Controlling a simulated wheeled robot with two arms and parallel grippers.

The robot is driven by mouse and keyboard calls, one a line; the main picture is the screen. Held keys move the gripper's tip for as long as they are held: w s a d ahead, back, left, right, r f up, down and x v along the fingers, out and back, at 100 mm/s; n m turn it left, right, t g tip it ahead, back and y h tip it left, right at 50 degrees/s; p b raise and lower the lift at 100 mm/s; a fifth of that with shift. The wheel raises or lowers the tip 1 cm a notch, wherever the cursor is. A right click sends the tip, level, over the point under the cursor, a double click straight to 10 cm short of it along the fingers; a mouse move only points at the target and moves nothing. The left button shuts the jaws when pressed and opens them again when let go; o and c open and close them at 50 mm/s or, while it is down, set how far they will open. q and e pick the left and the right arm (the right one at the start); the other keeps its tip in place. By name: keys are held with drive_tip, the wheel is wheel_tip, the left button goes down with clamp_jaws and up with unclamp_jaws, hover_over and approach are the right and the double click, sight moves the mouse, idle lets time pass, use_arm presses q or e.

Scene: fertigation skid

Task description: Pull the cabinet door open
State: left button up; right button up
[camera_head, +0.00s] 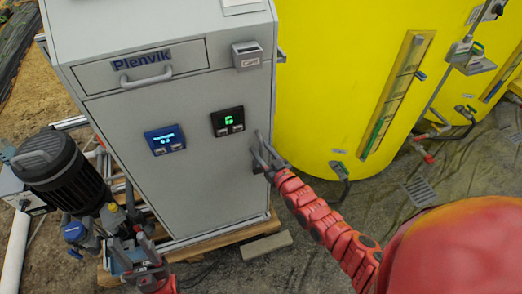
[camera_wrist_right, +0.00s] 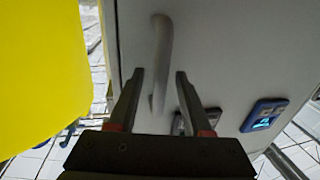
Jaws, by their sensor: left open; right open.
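The grey cabinet door (camera_head: 198,185) is closed and carries two small displays on its front. Its light grey handle (camera_wrist_right: 162,40) shows in the right wrist view, near the door's edge. My right gripper (camera_head: 262,150) is at the right edge of the door in the head view. In the right wrist view its two fingers (camera_wrist_right: 159,76) are open, with the handle between and just beyond their tips. I see no finger touching the handle. My left gripper (camera_head: 128,256) is open, low at the left in front of the cabinet, away from the handle.
Above the door is a drawer (camera_head: 140,68) with its own handle. A black pump motor (camera_head: 58,170) and pipes stand left of the cabinet. A yellow tank (camera_head: 345,70) stands close on the right. A grey block (camera_head: 264,246) lies on the ground in front.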

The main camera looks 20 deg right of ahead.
drive_tip(key=shift+w, duration=0.15)
drive_tip(key=shift+c, duration=0.3)
clamp_jaws()
idle(1.1)
